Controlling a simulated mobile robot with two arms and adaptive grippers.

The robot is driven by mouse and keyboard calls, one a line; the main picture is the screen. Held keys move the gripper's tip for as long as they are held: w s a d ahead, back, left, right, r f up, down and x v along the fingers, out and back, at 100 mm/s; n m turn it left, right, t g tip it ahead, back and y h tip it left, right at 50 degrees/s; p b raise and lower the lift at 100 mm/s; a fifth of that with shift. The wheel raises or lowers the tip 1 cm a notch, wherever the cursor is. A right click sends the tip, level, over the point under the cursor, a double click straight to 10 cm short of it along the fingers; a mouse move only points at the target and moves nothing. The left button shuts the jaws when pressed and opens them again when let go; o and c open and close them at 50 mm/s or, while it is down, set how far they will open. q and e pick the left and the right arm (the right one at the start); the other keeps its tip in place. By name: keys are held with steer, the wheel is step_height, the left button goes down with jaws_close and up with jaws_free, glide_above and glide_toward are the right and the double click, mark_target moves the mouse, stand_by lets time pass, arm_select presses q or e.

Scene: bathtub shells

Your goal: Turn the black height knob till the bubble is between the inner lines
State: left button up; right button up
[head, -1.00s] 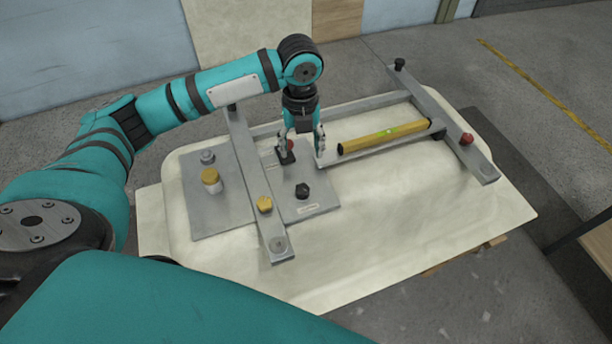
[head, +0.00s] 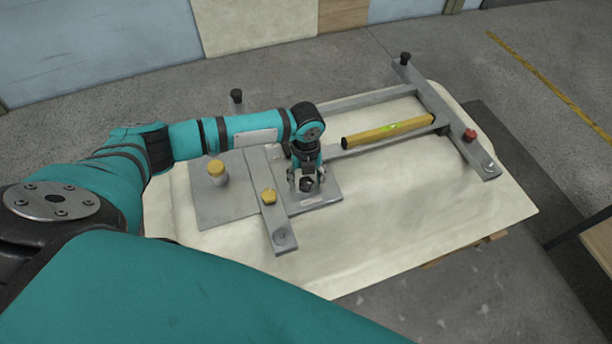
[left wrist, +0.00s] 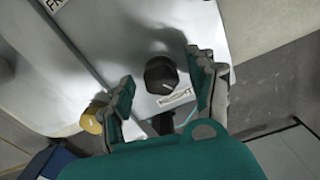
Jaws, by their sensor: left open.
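A black knob (head: 306,185) stands on a grey plate (head: 328,190); it also shows in the left wrist view (left wrist: 161,75) with a light mark on top. My left gripper (head: 306,180) is open over this knob, pointing down. In the left wrist view the fingers (left wrist: 163,92) stand apart, with the knob between and just beyond them; I see no contact. A yellow level (head: 370,137) with a green vial (head: 393,127) lies across the frame at the right. The bubble and its lines are too small to read. My right gripper is not in view.
A red knob (head: 470,135) and black knobs (head: 404,58) (head: 236,96) are on the bars. The pale shell is clear at the front right.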

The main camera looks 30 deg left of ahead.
arm_select(q)
steer(key=c, duration=1.1)
steer(key=shift+s+r+n+p, duration=0.1)
steer(key=shift+r+n+p, duration=0.2)
steer(key=shift+n+p, duration=0.65)
steer(key=shift+c, duration=0.2)
steer(key=shift+f+n+p, duration=0.1)
steer(key=shift+n+p, duration=0.2)
steer(key=shift+n, duration=0.05)
steer(key=shift+a+f+n, duration=0.1)
steer(key=shift+f+n, duration=0.05)
steer(key=shift+n, duration=0.15)
steer(key=o, duration=1.1)
steer(key=shift+o, duration=0.2)
